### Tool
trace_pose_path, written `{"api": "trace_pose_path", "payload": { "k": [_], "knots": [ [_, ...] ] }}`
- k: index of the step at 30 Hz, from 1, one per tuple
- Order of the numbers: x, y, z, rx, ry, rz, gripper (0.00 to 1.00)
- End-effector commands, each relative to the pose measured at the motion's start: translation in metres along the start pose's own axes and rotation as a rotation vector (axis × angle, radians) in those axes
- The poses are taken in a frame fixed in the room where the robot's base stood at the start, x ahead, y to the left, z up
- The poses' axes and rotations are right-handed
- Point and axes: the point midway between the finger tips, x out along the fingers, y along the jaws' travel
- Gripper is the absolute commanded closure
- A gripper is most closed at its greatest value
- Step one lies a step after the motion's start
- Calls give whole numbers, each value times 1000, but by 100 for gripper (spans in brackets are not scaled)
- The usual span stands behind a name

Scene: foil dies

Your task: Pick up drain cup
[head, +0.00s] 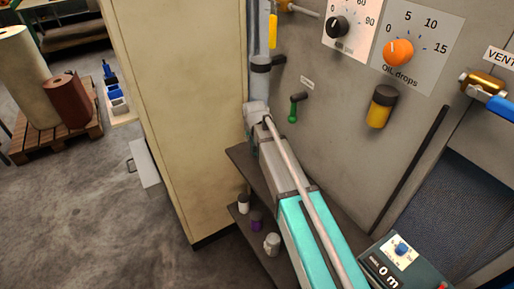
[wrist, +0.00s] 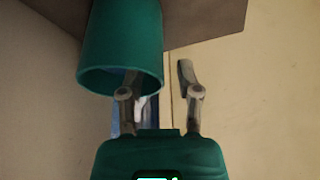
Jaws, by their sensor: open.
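A green cylindrical cup (wrist: 120,40), which I take to be the drain cup, fills the upper left of the wrist view. Its round open rim faces the bottom of that picture and its far end is cut off by the frame. My gripper (wrist: 158,76) is open. Its left finger overlaps the cup's rim and mouth, and its right finger is just right of the cup's wall. I cannot tell whether a finger touches the cup or is inside it. In the head view my arm hides most of this spot; only a small teal patch shows beside the wrist.
A brown shelf (head: 240,159) stands against the grey machine wall (head: 340,160); it also shows in the wrist view (wrist: 205,15). Small containers, including a purple one (head: 257,221), stand on the lower shelf. A beige cabinet (head: 165,120) is close at left. A green-handled valve (head: 293,112) sticks out nearby.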

Motion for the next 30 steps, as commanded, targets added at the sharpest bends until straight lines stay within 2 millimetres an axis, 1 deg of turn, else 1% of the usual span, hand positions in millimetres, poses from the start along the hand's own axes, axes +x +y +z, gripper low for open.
{"api": "trace_pose_path", "payload": {
  "k": [14, 15, 17, 21, 22, 30],
  "knots": [
    [0, 0, 0, 0, 0, 0, 56],
    [0, 0, 0, 0, 0, 0, 60],
    [0, 0, 0, 0, 0, 0, 71],
    [0, 0, 0, 0, 0, 0, 97],
    [0, 0, 0, 0, 0, 0, 100],
    [0, 0, 0, 0, 0, 0, 100]
  ]
}}
